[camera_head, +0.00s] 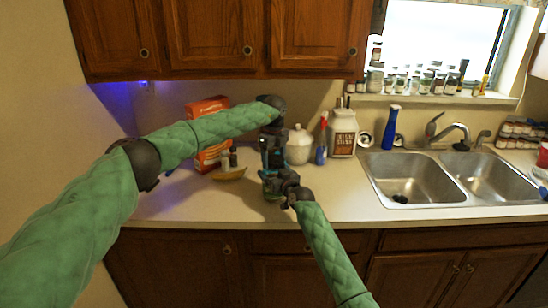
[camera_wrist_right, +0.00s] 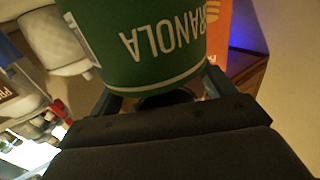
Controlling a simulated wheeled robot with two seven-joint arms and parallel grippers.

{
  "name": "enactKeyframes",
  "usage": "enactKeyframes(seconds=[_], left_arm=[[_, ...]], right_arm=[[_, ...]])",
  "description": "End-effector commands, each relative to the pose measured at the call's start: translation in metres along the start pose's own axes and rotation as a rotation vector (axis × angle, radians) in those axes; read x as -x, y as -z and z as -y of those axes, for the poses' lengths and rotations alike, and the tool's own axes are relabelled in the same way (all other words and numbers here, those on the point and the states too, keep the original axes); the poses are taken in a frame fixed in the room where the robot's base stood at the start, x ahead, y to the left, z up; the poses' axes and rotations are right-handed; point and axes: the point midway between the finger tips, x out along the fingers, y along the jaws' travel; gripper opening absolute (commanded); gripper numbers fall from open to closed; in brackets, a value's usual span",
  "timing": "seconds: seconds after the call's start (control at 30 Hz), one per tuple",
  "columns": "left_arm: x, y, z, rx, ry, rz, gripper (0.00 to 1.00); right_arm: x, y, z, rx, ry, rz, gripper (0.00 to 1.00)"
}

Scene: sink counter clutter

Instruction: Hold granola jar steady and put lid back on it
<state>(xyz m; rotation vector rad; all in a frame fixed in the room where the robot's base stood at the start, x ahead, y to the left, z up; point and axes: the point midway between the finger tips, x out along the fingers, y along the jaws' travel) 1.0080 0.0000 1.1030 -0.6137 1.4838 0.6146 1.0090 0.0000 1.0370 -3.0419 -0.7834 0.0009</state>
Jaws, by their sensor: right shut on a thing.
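The green granola jar (camera_wrist_right: 150,45) fills the top of the right wrist view, its lettering upside down. The fingers of my right gripper (camera_wrist_right: 160,88) are on either side of it, shut on it. In the head view only a small green part of the jar (camera_head: 273,197) shows at the counter's front, mostly hidden by my grippers. My left gripper (camera_head: 271,160) points down just above my right gripper (camera_head: 273,182); its fingertips are too small and covered to tell open or shut. I cannot make out the lid; the jar's top is hidden.
An orange box (camera_head: 208,125), small shakers and a yellowish dish (camera_head: 229,174) stand left of the grippers. A white lidded jar (camera_head: 299,147), a red-and-blue bottle (camera_head: 322,140) and a white jug (camera_head: 342,134) stand behind right. The double sink (camera_head: 410,180) is right, with clear counter before it.

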Motion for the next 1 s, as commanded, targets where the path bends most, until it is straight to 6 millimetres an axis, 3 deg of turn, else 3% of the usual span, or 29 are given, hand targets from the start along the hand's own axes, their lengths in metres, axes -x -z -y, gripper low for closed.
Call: enactKeyframes(seconds=[0.03,0.13,0.37,1.0], left_arm=[[0.0001,0.0001,0.0001,0.000,0.000,0.000,0.61],[0.0002,0.0001,0.0002,0.000,0.001,0.000,0.44],[0.0003,0.0001,0.0002,-0.042,0.001,0.000,0.44],[-0.0001,-0.0005,0.0000,-0.938,0.000,0.001,0.44]], right_arm=[[0.0000,-0.0001,0.0001,0.000,0.000,0.000,0.18],[0.0000,-0.0001,0.0002,0.000,0.000,0.000,0.18],[0.0000,-0.0001,0.0004,0.000,0.000,0.000,0.18],[0.0000,-0.0002,0.0006,0.000,0.001,0.000,0.18]])
